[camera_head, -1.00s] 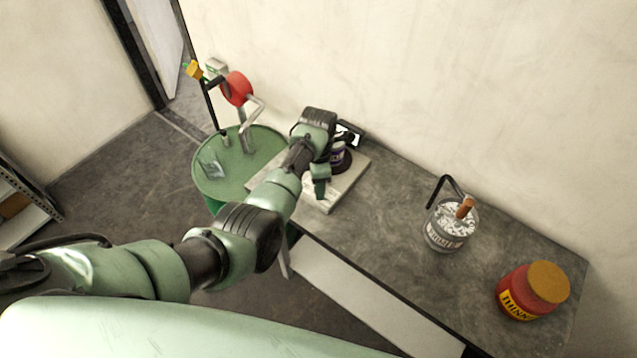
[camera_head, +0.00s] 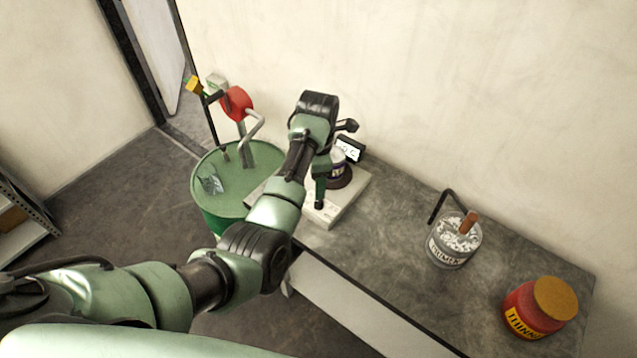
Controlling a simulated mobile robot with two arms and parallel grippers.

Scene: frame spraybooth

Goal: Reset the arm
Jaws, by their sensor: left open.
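My left arm reaches in from the left, over the near edge of the workbench. My left gripper (camera_head: 335,165) is open above a pale scale (camera_head: 347,203) at the bench's left end. My right gripper is not in view.
A green drum (camera_head: 212,222) with a red-and-grey pump (camera_head: 237,104) stands left of the bench. A primer can (camera_head: 448,251) with a bent handle and a red thinner jar (camera_head: 524,306) stand on the grey bench (camera_head: 395,225). A wall runs behind.

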